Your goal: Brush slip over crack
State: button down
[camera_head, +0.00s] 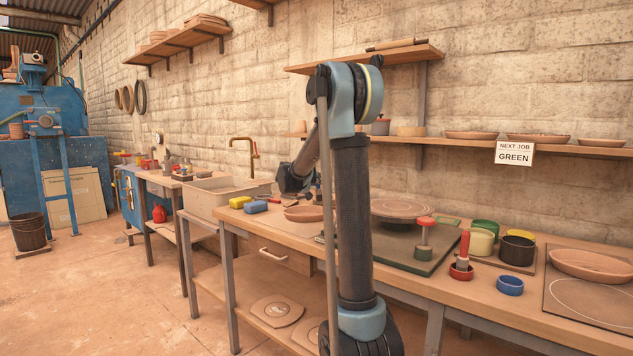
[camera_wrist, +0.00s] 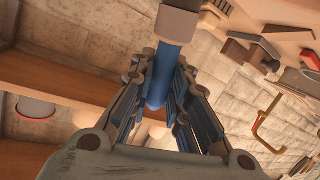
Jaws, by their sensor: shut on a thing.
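My gripper (camera_wrist: 163,72) is shut on a blue-handled tool (camera_wrist: 174,50) with a grey collar, seen in the wrist view. The tool looks like a brush, but its far end is out of frame. In the head view my arm's end is mostly hidden behind my own arm, by the sink. Cream (camera_head: 480,242), green (camera_head: 486,228) and black (camera_head: 517,250) pots stand on the bench at right. A shallow clay bowl (camera_head: 591,265) sits on a dark board at far right, and another clay dish (camera_head: 304,213) lies mid-bench. I see no crack on either.
A red-topped tool (camera_head: 425,235) stands on a dark green board (camera_head: 392,252) near a round clay disc (camera_head: 401,208).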

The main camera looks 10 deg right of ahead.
aim_at(317, 188)
notch_tip(317, 188, down, 6)
jog(key=shift+a+r, duration=0.1)
jog(key=shift+r, duration=0.05)
jog(key=shift+a+f, duration=0.1)
jog(key=shift+f, duration=0.15)
jog(key=a, duration=0.4)
jog(key=shift+w+f, duration=0.1)
jog(key=shift+w, duration=0.05)
jog(key=shift+d, duration=0.25)
jog(key=d, duration=0.3)
jog(key=shift+s+d, duration=0.2)
jog(key=shift+d, duration=0.1)
jog(key=shift+d+r, duration=0.2)
notch_tip(317, 188, up, 2)
jog(key=shift+r, duration=0.2)
notch_tip(317, 188, up, 2)
jog(key=shift+a+r, duration=0.1)
jog(key=shift+r, duration=1.55)
